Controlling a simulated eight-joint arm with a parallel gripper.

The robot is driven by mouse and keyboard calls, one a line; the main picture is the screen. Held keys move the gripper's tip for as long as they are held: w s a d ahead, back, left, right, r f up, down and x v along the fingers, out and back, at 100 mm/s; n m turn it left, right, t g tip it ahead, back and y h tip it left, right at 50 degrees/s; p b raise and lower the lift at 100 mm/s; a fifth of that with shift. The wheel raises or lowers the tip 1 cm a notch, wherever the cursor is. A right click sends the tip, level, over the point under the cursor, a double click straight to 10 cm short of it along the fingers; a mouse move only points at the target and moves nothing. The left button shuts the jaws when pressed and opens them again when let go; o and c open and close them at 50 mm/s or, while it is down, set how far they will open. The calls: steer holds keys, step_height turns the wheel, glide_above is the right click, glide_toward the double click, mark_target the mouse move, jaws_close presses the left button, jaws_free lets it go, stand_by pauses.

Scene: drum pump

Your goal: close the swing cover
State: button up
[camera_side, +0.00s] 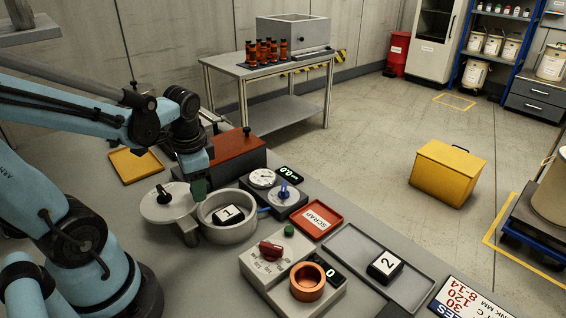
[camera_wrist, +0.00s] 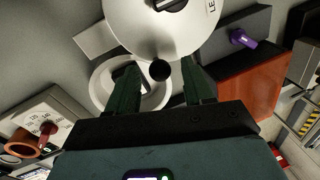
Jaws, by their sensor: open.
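The swing cover (camera_side: 160,208) is a pale round disc with a dark handle on top. It stands swung out to the left of the round metal pot (camera_side: 228,232), whose top is open. A block marked 1 (camera_side: 228,214) sits inside the pot. My gripper (camera_side: 199,188) is low over the cover's right edge, beside the pot. In the wrist view the cover (camera_wrist: 150,38) fills the top, and a round black knob (camera_wrist: 160,70) at its rim lies between the open fingers of my gripper (camera_wrist: 160,82). I cannot tell whether either finger touches the knob. The pot (camera_wrist: 98,85) shows partly behind the left finger.
A dial unit with a blue knob (camera_side: 284,190) and a brown-red box (camera_side: 235,153) stand close to the pot. A control box with a red knob (camera_side: 270,250) is in front. A red scrap tray (camera_side: 332,210) and a grey tray (camera_side: 350,250) lie to the right.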

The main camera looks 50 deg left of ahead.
steer(key=shift+f, duration=0.1)
jaws_close()
stand_by(0.3)
